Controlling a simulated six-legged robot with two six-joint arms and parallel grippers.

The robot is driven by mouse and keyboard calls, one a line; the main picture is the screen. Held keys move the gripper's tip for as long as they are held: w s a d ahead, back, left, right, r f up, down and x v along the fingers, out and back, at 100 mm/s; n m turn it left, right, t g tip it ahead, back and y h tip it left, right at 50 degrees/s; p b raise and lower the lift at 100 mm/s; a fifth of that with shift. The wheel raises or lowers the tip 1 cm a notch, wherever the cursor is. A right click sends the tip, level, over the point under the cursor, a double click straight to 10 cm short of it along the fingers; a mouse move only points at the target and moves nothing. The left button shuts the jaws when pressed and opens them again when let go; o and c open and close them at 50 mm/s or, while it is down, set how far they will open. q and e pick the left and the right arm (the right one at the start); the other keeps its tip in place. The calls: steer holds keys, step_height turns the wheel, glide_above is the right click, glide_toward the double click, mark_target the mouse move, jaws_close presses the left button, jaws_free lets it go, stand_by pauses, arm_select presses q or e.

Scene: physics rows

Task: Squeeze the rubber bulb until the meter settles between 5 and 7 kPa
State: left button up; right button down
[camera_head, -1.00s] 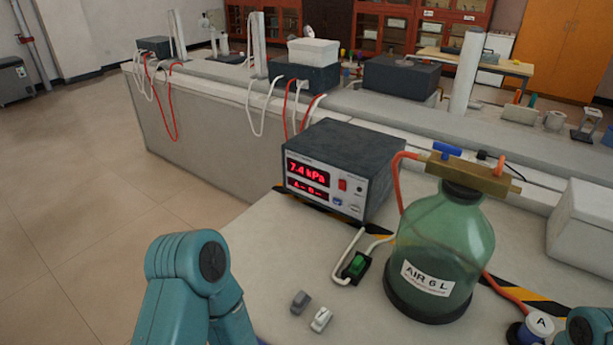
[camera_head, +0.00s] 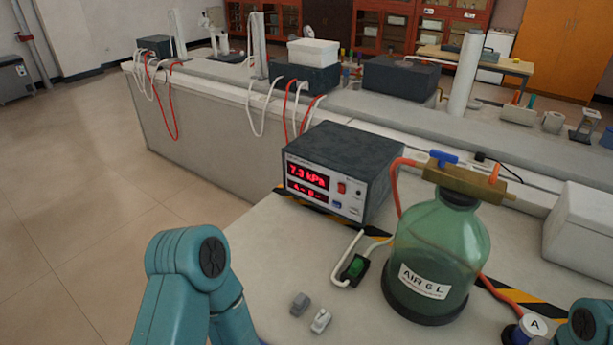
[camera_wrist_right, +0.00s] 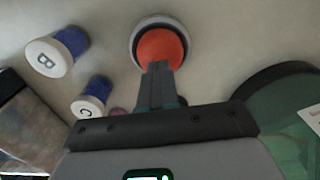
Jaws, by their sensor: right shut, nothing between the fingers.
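The meter (camera_head: 334,175) is a dark box on the bench in the head view. Its upper red display reads 7.3 kPa; the lower line is unclear. The orange rubber bulb (camera_wrist_right: 160,48) sits in a pale round ring in the right wrist view. My right gripper (camera_wrist_right: 159,72) is shut and empty, its fingertips overlapping the bulb's lower edge in that view; I cannot tell whether they touch it. A green glass bottle (camera_head: 437,250) labelled AIR 6 L has a brass fitting (camera_head: 467,180) with a blue lever on top. My left gripper is out of view.
Blue-sided, white-topped pieces marked B (camera_wrist_right: 50,57) and C (camera_wrist_right: 88,106) stand left of the bulb. One marked A (camera_head: 531,326) stands right of the bottle. A green switch (camera_head: 355,267) and two small clips (camera_head: 310,312) lie on the bench. A white box (camera_head: 580,225) is at right.

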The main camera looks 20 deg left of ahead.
steer(key=shift+r, duration=0.15)
stand_by(0.3)
step_height(320, 180, up, 7)
steer(key=p, duration=0.5)
stand_by(0.4)
